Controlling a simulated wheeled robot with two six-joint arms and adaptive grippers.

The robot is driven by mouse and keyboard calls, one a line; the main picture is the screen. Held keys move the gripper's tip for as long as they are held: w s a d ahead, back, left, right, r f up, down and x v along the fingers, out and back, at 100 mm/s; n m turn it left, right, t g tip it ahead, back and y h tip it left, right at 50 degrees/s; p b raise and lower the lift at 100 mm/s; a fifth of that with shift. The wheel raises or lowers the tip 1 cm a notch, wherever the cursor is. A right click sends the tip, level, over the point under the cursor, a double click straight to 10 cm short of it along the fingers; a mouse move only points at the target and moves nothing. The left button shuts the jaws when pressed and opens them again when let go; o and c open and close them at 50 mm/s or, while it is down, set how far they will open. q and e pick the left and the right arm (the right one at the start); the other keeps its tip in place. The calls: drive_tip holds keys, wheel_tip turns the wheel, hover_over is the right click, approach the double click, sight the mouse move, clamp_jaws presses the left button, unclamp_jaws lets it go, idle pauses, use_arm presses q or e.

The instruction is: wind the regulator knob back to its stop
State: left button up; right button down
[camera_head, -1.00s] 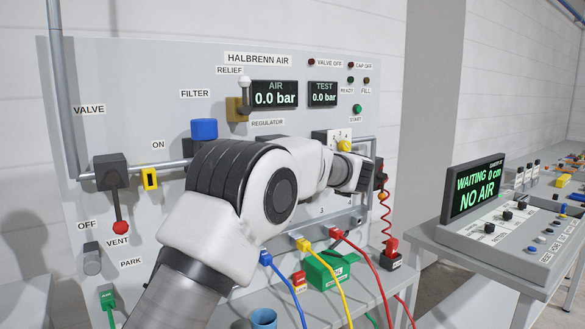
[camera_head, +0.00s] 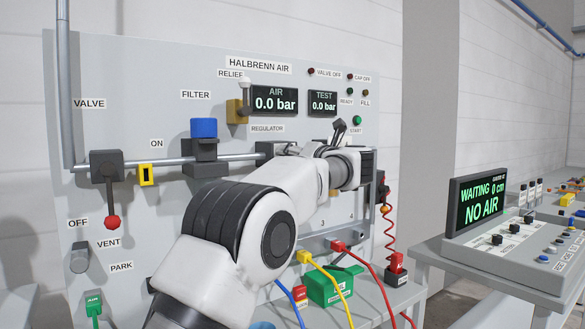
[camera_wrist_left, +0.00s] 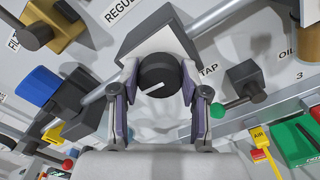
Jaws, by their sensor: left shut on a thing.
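The regulator knob (camera_wrist_left: 160,67) is round and black, with a pale pointer line slanting toward the lower left in the left wrist view. It sits on a grey block on the pipe. My left gripper (camera_wrist_left: 157,80) is shut on the knob, one finger on each side. In the head view the regulator's dark block (camera_head: 268,149) shows below its label, and my wrist hides the knob and most of the gripper. The AIR display (camera_head: 274,98) reads 0.0 bar. My right gripper is not in view.
The blue-topped filter (camera_head: 204,128) stands left of the regulator, and the red-tipped valve lever (camera_head: 112,222) hangs further left. Blue, yellow and red hoses (camera_head: 340,285) run below. A console (camera_head: 530,258) at right reads "WAITING 0 cm NO AIR".

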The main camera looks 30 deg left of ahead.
use_arm(q)
drive_tip(key=n+b, duration=0.3)
drive_tip(key=n, duration=0.2)
drive_tip(key=shift+f+n, duration=0.1)
drive_tip(key=shift+n, duration=0.2)
drive_tip(key=shift+n+b, duration=1)
drive_tip(key=shift+n, duration=1.2)
drive_tip(key=o, duration=1.1)
drive_tip(key=shift+o, duration=0.2)
drive_tip(key=v, duration=1.2)
